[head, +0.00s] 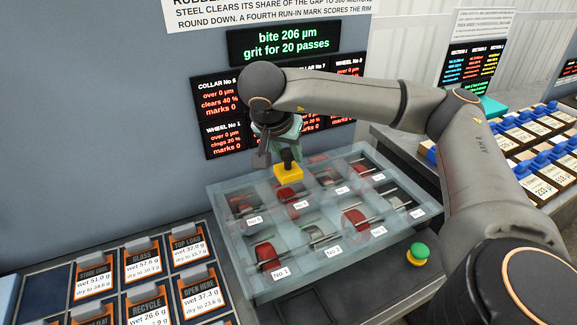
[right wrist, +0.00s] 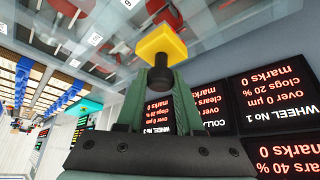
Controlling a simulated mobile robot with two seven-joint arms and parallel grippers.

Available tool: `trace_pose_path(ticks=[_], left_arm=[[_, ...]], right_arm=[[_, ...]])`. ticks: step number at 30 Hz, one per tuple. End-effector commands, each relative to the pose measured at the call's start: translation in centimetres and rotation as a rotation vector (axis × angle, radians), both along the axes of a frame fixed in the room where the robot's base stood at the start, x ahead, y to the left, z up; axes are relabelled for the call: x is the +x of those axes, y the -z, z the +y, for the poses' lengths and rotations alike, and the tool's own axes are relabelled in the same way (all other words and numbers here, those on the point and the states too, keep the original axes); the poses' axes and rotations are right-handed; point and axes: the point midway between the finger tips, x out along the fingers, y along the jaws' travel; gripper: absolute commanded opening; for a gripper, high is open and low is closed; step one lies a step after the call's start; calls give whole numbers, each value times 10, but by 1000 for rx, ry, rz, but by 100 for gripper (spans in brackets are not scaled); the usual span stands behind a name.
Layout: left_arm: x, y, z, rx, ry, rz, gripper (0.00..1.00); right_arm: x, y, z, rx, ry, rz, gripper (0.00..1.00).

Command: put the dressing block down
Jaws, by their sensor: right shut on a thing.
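The dressing block (head: 289,174) is a yellow slab with a black knob on top. My right gripper (head: 286,150) is shut on its knob and holds it from above. In the head view the block appears over the back of the clear-lidded case (head: 232,262), near the No 6 and No 5 labels; I cannot tell whether it touches the lid. In the right wrist view the yellow block (right wrist: 161,44) shows beyond the green fingers of my right gripper (right wrist: 160,78). My left gripper is not in view.
The case holds several red and grey wheels on rods. A green button (head: 419,251) sits at its right front. Labelled cards (head: 145,258) lie at the left. Blue-clipped cards (head: 530,140) stand on the right bench. Dark screens (head: 215,92) hang on the wall close behind my gripper.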

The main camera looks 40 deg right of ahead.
Motion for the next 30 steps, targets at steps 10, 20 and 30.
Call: trace_pose_path(ticks=[10, 20, 30], left_arm=[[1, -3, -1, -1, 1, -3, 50], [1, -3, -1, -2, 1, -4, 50], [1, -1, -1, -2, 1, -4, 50]], right_arm=[[7, 37, -8, -2, 0, 2, 0], [7, 43, -8, -1, 0, -2, 0], [7, 46, -8, -1, 0, 0, 59]])
